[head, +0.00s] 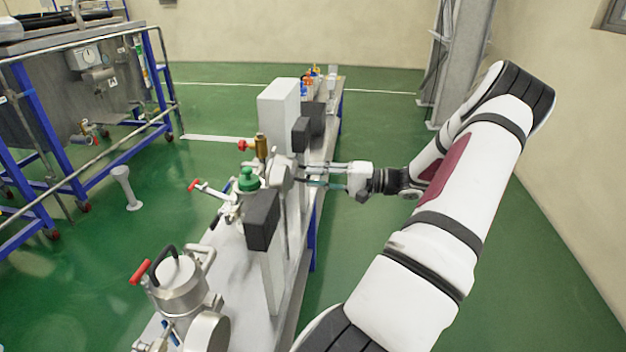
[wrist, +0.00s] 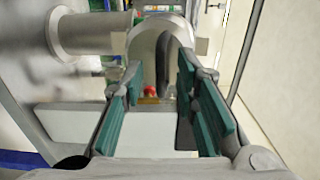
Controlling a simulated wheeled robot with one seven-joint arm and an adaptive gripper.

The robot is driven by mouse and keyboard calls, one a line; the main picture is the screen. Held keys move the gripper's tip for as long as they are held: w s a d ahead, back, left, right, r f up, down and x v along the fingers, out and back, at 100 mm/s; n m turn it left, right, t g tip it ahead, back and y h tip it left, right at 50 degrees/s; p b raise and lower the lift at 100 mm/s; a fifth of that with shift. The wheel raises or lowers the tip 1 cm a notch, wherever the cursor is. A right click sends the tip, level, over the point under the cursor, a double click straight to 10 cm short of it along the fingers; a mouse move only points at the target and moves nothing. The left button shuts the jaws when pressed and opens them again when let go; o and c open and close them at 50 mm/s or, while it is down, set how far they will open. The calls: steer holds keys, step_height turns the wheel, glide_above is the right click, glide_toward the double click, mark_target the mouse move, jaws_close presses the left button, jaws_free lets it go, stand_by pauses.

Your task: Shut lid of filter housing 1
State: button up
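My gripper (head: 312,175) reaches in from the right over the bench, its fingertips close to a round grey metal disc-shaped part, perhaps a raised lid (head: 281,174). In the wrist view, my gripper (wrist: 157,85) is open, with its teal-padded fingers apart. A rounded grey part (wrist: 150,38) and a dark curved bar, perhaps its handle (wrist: 188,50), show beyond and between the fingertips. I cannot tell whether the fingers touch it. A metal housing (head: 180,290) with a black handle on its top stands at the near end of the bench. No number shows on either housing.
A dark box on a post (head: 262,220) stands on the bench (head: 245,290), nearer than my gripper. A tall white box (head: 278,112) stands behind. A green-capped part (head: 248,180) and red-handled valves (head: 196,185) are to the left. Open floor (head: 365,235) lies right of the bench.

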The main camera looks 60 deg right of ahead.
steer(key=shift+w+a, duration=0.25)
steer(key=shift+w, duration=0.3)
jaws_close()
